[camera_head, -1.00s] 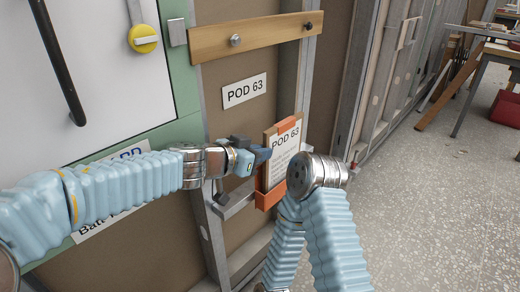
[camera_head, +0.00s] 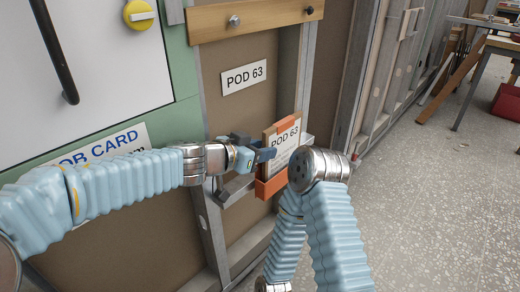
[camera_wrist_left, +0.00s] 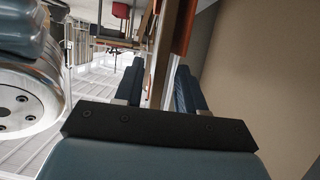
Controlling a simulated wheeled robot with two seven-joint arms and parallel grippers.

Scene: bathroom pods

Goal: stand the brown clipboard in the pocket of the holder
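The brown clipboard (camera_head: 282,147) is upright in the head view, with a white sheet reading POD 63 and an orange clip on top. Its lower end is inside the orange holder (camera_head: 268,187), whose front hides the bottom edge. In the left wrist view the board's brown edge (camera_wrist_left: 161,70) runs between the two fingers. The fingertip contact is hard to see. My right gripper is out of view; only my right arm shows, in front and to the right.
The holder is on the wall panel below a POD 63 sign (camera_head: 244,78) and a wooden rail (camera_head: 255,18). A grey metal ledge (camera_head: 236,188) juts out to the left of the holder. Open speckled floor (camera_head: 430,215) lies to the right.

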